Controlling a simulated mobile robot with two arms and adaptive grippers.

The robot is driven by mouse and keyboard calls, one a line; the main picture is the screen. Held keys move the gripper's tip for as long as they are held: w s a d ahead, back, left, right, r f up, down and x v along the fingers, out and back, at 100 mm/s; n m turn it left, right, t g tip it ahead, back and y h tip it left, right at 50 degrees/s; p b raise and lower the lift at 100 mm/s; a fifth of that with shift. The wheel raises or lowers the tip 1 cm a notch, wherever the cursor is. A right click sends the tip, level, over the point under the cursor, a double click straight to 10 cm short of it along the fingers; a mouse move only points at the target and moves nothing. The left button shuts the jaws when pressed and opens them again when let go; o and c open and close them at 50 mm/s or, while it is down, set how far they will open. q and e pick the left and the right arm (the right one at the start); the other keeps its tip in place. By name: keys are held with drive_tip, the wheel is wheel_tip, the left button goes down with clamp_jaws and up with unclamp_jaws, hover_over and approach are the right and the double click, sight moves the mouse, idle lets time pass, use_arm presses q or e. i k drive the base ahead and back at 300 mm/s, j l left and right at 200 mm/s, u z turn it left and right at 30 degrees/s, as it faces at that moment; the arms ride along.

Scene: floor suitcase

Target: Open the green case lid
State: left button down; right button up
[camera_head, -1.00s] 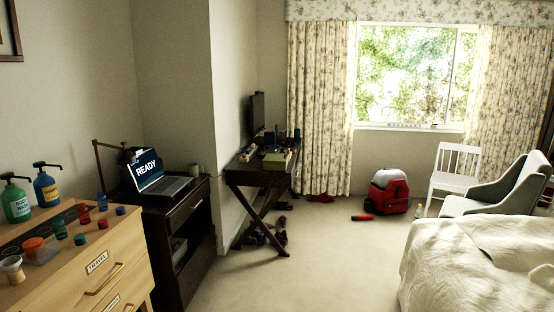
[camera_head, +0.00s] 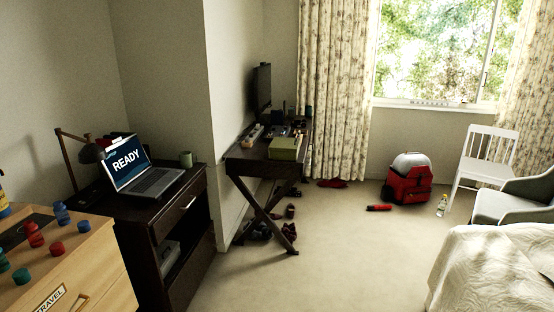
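A small green case (camera_head: 285,148) lies on the front part of the dark desk (camera_head: 262,163) near the middle of the head view. It looks like a low box, and its lid appears shut, though it is small in the picture. Neither of my grippers shows in this view.
A dark cabinet with an open laptop (camera_head: 150,178) stands left of the desk. A wooden dresser (camera_head: 80,262) with small bottles is at front left. A red and grey bag (camera_head: 408,180), a red cylinder (camera_head: 379,208) and shoes (camera_head: 289,232) lie on the floor. A bed (camera_head: 490,270) is at right. The middle carpet is clear.

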sight(278, 144)
drive_tip(key=i, duration=2.35)
